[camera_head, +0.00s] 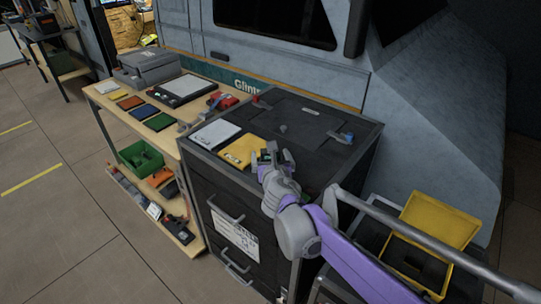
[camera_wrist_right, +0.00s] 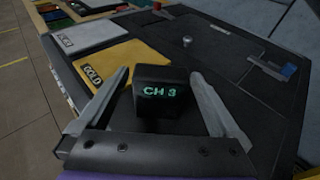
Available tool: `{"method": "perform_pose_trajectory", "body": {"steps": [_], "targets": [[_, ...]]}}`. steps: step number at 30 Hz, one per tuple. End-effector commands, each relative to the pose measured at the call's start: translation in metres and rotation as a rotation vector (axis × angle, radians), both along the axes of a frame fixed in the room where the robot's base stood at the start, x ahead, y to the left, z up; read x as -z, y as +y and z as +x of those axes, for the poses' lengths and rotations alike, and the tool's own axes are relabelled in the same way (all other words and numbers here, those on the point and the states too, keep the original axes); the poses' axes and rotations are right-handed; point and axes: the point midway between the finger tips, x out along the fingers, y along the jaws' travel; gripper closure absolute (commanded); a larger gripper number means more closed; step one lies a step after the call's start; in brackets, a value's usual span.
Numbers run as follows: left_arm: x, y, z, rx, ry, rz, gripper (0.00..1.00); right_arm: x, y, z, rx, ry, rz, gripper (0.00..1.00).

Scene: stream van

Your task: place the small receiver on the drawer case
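The small receiver (camera_wrist_right: 161,95) is a black box with green "CH 3" lettering, upright between my right gripper's fingers in the right wrist view. Narrow gaps show beside it, so the fingers look open around it. Whether its base rests on the case is hidden. My right gripper (camera_head: 273,158) is over the front part of the drawer case's top in the head view. The drawer case (camera_head: 322,165) is black with handled front drawers; its top also shows in the right wrist view (camera_wrist_right: 225,75). My left gripper is not in view.
A silver plate (camera_head: 215,133) and a yellow "GOLD" plate (camera_head: 242,150) lie on the case's left side. A blue-ended part (camera_head: 347,137) and small knobs are on its top. A wooden bench (camera_head: 98,98) stands left; an open yellow box (camera_head: 440,218) is right.

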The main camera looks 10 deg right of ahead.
Motion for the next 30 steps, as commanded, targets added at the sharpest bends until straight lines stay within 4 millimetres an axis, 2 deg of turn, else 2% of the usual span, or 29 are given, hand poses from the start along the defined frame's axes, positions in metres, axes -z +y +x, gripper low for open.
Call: {"method": "perform_pose_trajectory", "body": {"steps": [6, 8, 21, 24, 30], "targets": [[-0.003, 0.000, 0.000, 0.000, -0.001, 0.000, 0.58, -0.004, 0.000, 0.000, 0.000, 0.000, 0.000, 0.00], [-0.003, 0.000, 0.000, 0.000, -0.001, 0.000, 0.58, -0.006, 0.001, -0.005, -0.001, 0.000, 0.000, 0.00], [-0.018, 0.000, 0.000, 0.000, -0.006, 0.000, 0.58, -0.032, 0.011, -0.088, -0.002, -0.001, 0.000, 0.00], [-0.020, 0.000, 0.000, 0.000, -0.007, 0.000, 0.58, -0.035, 0.013, -0.101, -0.001, 0.000, -0.001, 0.00], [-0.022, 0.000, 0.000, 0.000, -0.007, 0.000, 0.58, -0.039, 0.014, -0.113, -0.001, 0.000, 0.000, 0.00]]}}
